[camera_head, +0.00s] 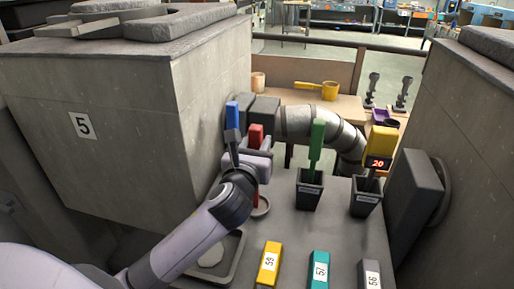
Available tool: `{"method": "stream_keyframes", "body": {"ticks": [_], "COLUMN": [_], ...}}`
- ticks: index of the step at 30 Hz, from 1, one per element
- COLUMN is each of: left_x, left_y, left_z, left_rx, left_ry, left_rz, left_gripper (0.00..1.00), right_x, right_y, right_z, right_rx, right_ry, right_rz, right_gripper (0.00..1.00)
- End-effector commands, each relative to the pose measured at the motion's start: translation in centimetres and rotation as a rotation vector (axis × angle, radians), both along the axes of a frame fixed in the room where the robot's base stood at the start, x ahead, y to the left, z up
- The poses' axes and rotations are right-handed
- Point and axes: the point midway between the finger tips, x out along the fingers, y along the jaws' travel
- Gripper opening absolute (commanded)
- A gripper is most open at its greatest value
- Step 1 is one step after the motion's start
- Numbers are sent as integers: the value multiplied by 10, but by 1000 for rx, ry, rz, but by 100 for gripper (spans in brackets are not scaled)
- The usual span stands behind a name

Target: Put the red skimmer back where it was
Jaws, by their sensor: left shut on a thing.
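The red skimmer (255,133) stands roughly upright left of centre, its red top showing above my left gripper. My left gripper (248,148) is shut on it, and the gripper and wrist hide its middle. Red shows again below the wrist, beside a small ring-shaped piece (262,208) close to the grey top; I cannot tell whether the two are joined. A blue-handled tool (232,115) stands just left of the gripper, its lower part hidden. A green-handled tool (317,140) stands in a black holder (309,190) to the right. My right gripper is not in view.
Yellow, teal and grey numbered blocks lie in front. A grey tray (236,262) lies under my arm.

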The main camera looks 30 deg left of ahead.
Motion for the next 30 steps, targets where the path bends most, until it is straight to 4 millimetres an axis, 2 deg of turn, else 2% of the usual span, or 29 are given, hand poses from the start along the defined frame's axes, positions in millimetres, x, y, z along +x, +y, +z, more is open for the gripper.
{"method": "stream_keyframes", "body": {"ticks": [11,12,14,15,25,30], "left_x": [0,0,0,0,0,-17], "left_y": [0,0,0,0,0,-5], "left_z": [-4,-6,-6,-6,-1,-3], "left_rx": [1,0,0,1,-1,0], "left_ry": [-5,-2,-2,-2,-4,-1], "left_rz": [-1,-1,-1,0,0,-3], "left_gripper": [4,38,57,60,60,60], "right_x": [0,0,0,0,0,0], "right_y": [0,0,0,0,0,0], "right_z": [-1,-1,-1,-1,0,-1], "right_rx": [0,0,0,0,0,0], "right_ry": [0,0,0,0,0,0], "right_rz": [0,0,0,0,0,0], "right_gripper": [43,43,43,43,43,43]}}
